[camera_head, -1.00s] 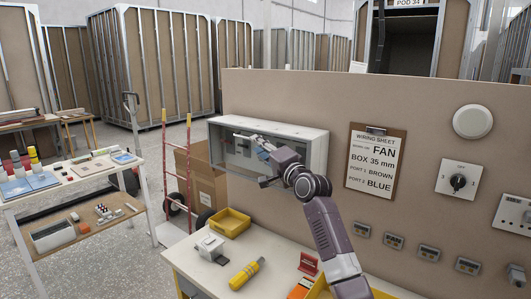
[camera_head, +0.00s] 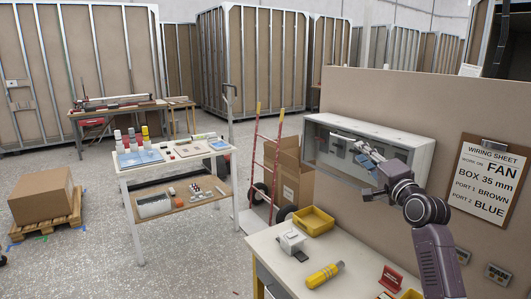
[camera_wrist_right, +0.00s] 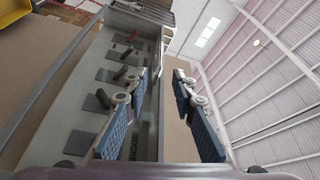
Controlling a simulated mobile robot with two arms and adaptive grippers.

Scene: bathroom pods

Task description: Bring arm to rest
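My right gripper (camera_head: 367,156) is raised in front of the open grey wall box (camera_head: 420,150) on the tan panel. In the right wrist view its two blue-padded fingers (camera_wrist_right: 160,125) stand apart with nothing between them, so it is open and empty. The box interior, with several dark fittings, shows beside the left finger in that view. I cannot tell whether that finger touches the box. My left gripper is not in view.
A white workbench (camera_head: 282,270) below holds a yellow bin (camera_head: 313,222), a yellow-and-grey tool (camera_head: 325,275) and a small white device (camera_head: 291,241). A wiring sheet (camera_head: 487,181) hangs on the panel. A red hand truck (camera_head: 266,165) and a cart (camera_head: 128,182) stand left. Grey floor is open between the cart and a pallet box (camera_head: 41,195).

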